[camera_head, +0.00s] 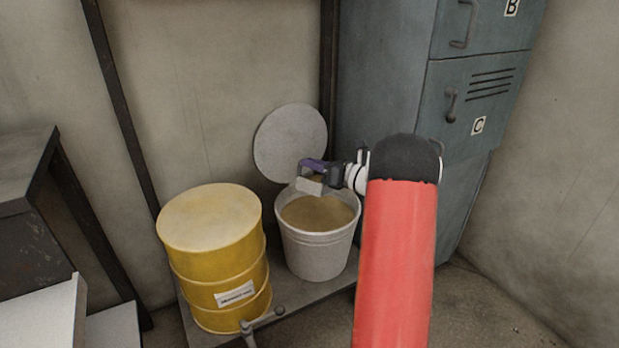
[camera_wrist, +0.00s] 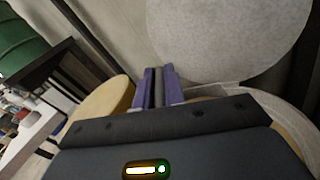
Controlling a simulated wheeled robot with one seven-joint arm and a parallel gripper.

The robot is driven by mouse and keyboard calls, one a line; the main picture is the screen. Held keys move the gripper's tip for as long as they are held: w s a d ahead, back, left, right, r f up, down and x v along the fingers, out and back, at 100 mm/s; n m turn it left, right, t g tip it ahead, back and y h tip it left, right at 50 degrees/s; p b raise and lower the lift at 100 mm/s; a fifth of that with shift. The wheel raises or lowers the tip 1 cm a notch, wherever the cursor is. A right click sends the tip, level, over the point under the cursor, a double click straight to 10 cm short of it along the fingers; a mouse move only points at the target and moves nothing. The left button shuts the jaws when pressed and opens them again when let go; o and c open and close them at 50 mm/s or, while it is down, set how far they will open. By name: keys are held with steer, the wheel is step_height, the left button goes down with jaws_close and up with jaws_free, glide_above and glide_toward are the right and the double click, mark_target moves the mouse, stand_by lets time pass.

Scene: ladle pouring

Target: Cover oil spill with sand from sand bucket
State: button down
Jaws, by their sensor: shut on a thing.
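The grey sand bucket (camera_head: 315,258) stands upright beside a yellow barrel, with tan sand (camera_head: 318,213) inside. My gripper (camera_head: 313,168) has purple fingers and is just above the back of the bucket's opening. It is shut on a thin grey handle (camera_wrist: 158,87), which shows between the fingers in the wrist view. A small pale grey scoop-like piece (camera_head: 309,187) shows below the fingers, over the sand. I cannot tell whether it touches the sand or holds any. The bucket rim also shows in the wrist view (camera_wrist: 292,108). No oil spill is in view.
A round grey lid (camera_head: 290,143) stands behind the bucket, near the wall. The yellow barrel (camera_head: 213,260) shares a low grey platform (camera_head: 292,318) with the bucket. Grey lockers (camera_head: 385,75) stand behind at right. A dark table (camera_head: 28,165) is at left. Bare floor (camera_head: 490,310) shows at lower right.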

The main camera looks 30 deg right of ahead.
steer(key=shift+s+a+r+n+b, duration=0.3)
steer(key=shift+a+b, duration=0.15)
steer(key=shift+b, duration=0.2)
steer(key=shift+s+a+r+n+b, duration=0.4)
steer(key=shift+a+n+b, duration=0.15)
steer(key=shift+b, duration=0.2)
steer(key=shift+s+a+r+n+b, duration=0.45)
steer(key=shift+a+r+n+b, duration=0.15)
steer(key=shift+a+r, duration=0.2)
